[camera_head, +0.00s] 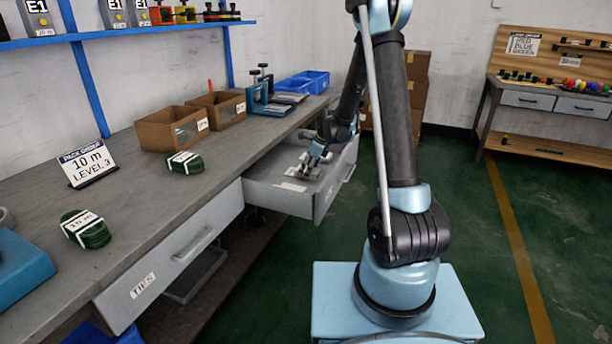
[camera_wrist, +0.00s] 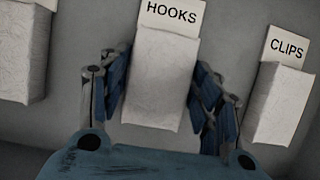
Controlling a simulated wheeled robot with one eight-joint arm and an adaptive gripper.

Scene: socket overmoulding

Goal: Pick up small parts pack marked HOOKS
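The HOOKS pack (camera_wrist: 158,85) is a pale, block-shaped pack with a white label reading HOOKS at its top end. It lies on the grey drawer floor, slightly turned relative to my gripper. My gripper (camera_wrist: 161,65) has its blue-padded fingers apart, one on each side of the pack. The right fingertip overlaps the pack's edge in the wrist view; firm contact on both sides does not show. In the head view, my gripper (camera_head: 309,170) is low inside the open drawer (camera_head: 270,198), and the pack under it is too small to make out.
A CLIPS pack (camera_wrist: 281,100) lies right of the HOOKS pack, and another pack (camera_wrist: 22,55) with its label cut off lies left. The workbench (camera_head: 150,210) runs alongside the drawer, with cardboard bins (camera_head: 170,130) on it. A closed drawer marked TIES (camera_head: 165,265) is nearer.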

